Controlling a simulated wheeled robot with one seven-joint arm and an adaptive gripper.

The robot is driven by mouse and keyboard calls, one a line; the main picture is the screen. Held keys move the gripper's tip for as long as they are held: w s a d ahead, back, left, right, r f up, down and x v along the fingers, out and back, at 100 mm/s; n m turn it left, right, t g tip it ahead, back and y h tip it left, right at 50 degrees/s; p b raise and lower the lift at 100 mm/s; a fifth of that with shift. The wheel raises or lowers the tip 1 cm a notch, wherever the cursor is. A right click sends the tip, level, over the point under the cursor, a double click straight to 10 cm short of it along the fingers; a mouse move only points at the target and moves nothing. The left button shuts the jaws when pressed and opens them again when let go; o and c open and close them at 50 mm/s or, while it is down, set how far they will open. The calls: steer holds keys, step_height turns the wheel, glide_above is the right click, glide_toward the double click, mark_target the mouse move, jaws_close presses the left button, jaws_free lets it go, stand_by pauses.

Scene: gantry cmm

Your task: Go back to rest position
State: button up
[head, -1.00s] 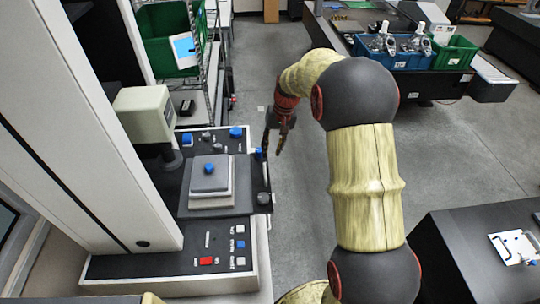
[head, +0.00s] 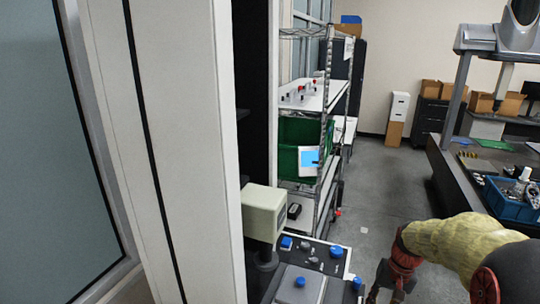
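My gripper (head: 387,291) shows at the bottom of the head view, at the end of my pale yellow arm with its red wrist. Its two dark fingers look apart, with nothing seen between them. The fingertips are close to the bottom edge of the view. The gripper is just right of the machine's dark control bed (head: 340,256) in the picture.
A tall white machine column (head: 185,150) fills the left. A beige machine head (head: 263,212) overhangs the bed. A wire shelf holds a green bin (head: 300,135). A table (head: 448,172) with a blue bin (head: 512,205) stands right. Grey floor (head: 385,180) lies clear between.

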steer(key=s+a+r+n+t+b, duration=0.1)
steer(key=s+a+r+t+b, duration=0.1)
steer(key=s, duration=0.5)
steer(key=s+a+r+n+t+h+b, duration=0.1)
steer(key=s+a+r+n+b, duration=0.1)
steer(key=s+a, duration=0.4)
steer(key=s+a+r+n+t+b, duration=0.1)
steer(key=s+a+r+b, duration=0.3)
steer(key=s, duration=0.4)
steer(key=shift+s+a+t+b, duration=0.3)
steer(key=shift+a+t+b, duration=0.2)
steer(key=shift+t, duration=0.3)
